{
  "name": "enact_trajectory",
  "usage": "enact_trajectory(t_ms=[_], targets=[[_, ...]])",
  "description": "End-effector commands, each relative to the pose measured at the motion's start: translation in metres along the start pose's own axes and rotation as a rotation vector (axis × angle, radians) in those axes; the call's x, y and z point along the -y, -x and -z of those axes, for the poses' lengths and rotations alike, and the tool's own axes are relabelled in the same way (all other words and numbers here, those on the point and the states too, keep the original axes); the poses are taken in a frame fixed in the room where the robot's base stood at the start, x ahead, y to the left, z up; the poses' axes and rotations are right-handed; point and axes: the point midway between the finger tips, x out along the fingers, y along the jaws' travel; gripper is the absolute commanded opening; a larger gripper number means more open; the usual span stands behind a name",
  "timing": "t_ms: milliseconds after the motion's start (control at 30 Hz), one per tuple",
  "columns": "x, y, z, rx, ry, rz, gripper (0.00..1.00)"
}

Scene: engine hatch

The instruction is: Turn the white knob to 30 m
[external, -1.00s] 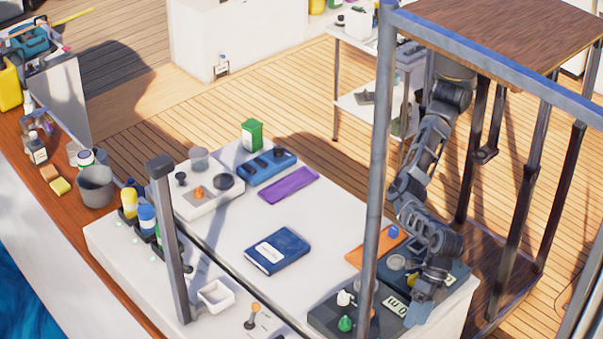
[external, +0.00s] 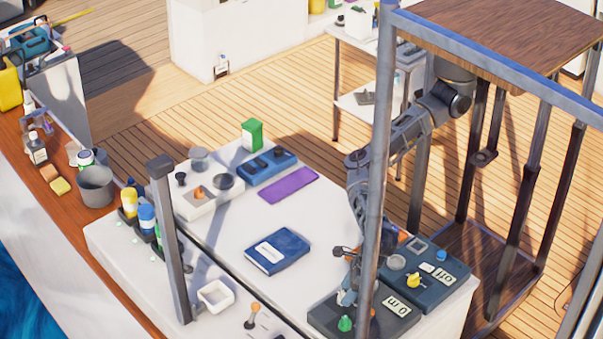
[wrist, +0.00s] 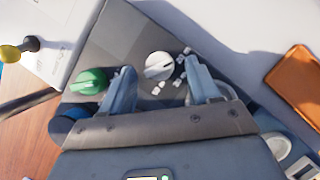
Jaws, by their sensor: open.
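The white knob (wrist: 159,66) sits on a dark grey panel (wrist: 118,45), with a pointer ridge across its top and small white markings beside it. My gripper (wrist: 160,76) is open in the wrist view, one blue-grey finger on each side of the knob with gaps between. In the external view my gripper (external: 347,292) is low over the same panel (external: 322,318), largely covering the white knob and partly behind a post. A display (external: 397,305) on the panel appears to read 0 m. I cannot tell the knob's exact setting.
A green knob (wrist: 89,81) stands close to my left finger in the wrist view. A second dark panel (external: 430,292) with a yellow knob (external: 413,280) adjoins on the right. A blue book (external: 278,251) lies on the white top. A grey post (external: 374,200) crosses the external view.

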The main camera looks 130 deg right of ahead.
Motion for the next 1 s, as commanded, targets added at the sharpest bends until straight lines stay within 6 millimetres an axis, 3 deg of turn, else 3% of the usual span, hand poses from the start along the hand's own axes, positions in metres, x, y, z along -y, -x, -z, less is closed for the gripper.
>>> enact_trajectory(t_ms=[200, 467, 1000], targets=[[0.0, -0.016, 0.0, 0.0, -0.002, 0.0, 0.61], [0.0, -0.018, 0.0, 0.0, -0.001, -0.001, 0.61], [0.0, -0.017, 0.0, 0.0, -0.002, -0.001, 0.11]])
